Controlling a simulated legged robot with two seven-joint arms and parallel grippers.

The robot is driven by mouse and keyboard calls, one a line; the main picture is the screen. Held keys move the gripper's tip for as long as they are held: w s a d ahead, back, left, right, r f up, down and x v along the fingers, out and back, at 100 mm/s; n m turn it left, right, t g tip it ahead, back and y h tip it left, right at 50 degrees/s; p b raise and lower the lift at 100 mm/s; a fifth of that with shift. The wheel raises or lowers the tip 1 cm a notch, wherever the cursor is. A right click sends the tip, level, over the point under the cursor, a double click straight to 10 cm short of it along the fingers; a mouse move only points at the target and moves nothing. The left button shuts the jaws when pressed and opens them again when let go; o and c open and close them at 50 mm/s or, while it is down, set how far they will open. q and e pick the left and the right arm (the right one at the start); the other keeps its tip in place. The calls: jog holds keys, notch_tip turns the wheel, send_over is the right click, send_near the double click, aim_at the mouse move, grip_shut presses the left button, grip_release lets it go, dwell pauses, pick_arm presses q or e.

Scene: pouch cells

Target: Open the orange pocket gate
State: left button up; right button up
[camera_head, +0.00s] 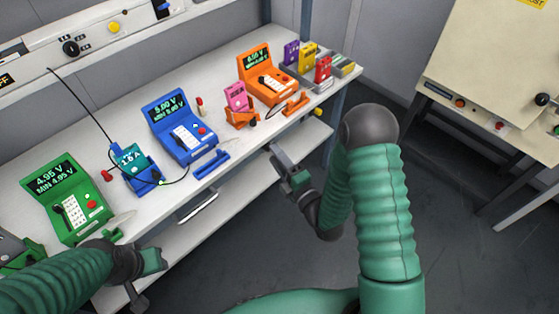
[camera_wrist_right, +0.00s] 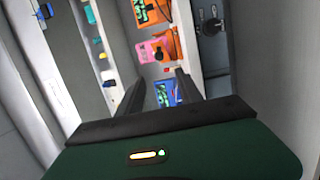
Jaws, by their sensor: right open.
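The orange tester (camera_head: 262,80) stands near the far end of the bench, its screen lit. In front of it, on the left, a pink pouch cell (camera_head: 236,96) stands in the orange pocket (camera_head: 240,120). A small orange bar (camera_head: 295,104) lies right of the pocket; I cannot tell which part is the gate. In the right wrist view the pink cell (camera_wrist_right: 152,50) and orange pocket (camera_wrist_right: 172,42) show beyond the fingers. My right gripper (camera_head: 277,158) is open and empty, off the bench's front edge, apart from the pocket. My left gripper (camera_head: 148,275) is low at the left, its jaws unclear.
A blue tester (camera_head: 180,130) with a teal cell (camera_head: 130,157) in its pocket and a green tester (camera_head: 70,200) stand along the bench (camera_head: 222,98). A rack (camera_head: 345,67) of coloured cells is at the far end. A lower shelf (camera_head: 250,165) juts below.

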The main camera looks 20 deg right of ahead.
jog(key=shift+v, duration=0.75)
